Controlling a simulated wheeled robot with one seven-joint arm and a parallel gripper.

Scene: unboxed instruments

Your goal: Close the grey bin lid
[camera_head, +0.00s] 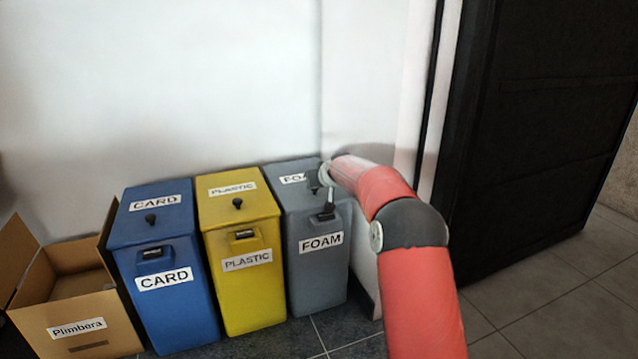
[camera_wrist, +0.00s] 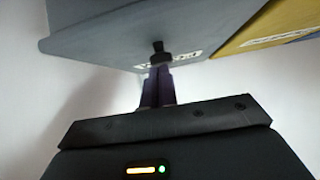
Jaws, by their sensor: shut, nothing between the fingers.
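The grey bin (camera_head: 318,262), labelled FOAM, stands at the right end of the row of bins. Its grey lid (camera_head: 285,168) looks down on the bin, level with the lids beside it; the arm hides its right part. My gripper (camera_head: 328,207) is at the lid's front right area, shut and empty. In the wrist view the lid (camera_wrist: 110,35) fills the top, with a black knob (camera_wrist: 158,47). The shut fingers (camera_wrist: 158,85) point toward the knob, with their tips close to it; I cannot tell whether they touch.
A yellow PLASTIC bin (camera_head: 245,290) stands close to the left of the grey bin, then a blue CARD bin (camera_head: 175,310). An open cardboard box (camera_head: 85,325) is at the far left. A white wall is behind, a black cabinet (camera_head: 530,130) right. Tiled floor is free at the lower right.

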